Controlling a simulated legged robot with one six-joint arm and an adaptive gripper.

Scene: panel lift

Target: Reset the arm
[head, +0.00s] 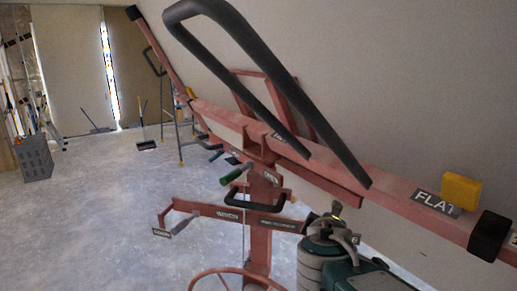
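The red panel lift (260,225) stands in front of me. A large black loop (215,60) rises above the beam. A handle with a green grip (235,175) sticks out below it, above a lower arm with a "WINCH" label (228,214). My green and grey arm shows at the bottom right. What looks like my gripper (328,225) is at its top, close to the lift's lower arm; its fingers are unclear and contact cannot be told.
A yellow block (461,190) sits on the beam. A plain wall (400,90) runs along the right, behind the lift. A grey crate (35,158) and a stepladder (175,115) stand farther back. The pale floor (100,210) at the left is clear.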

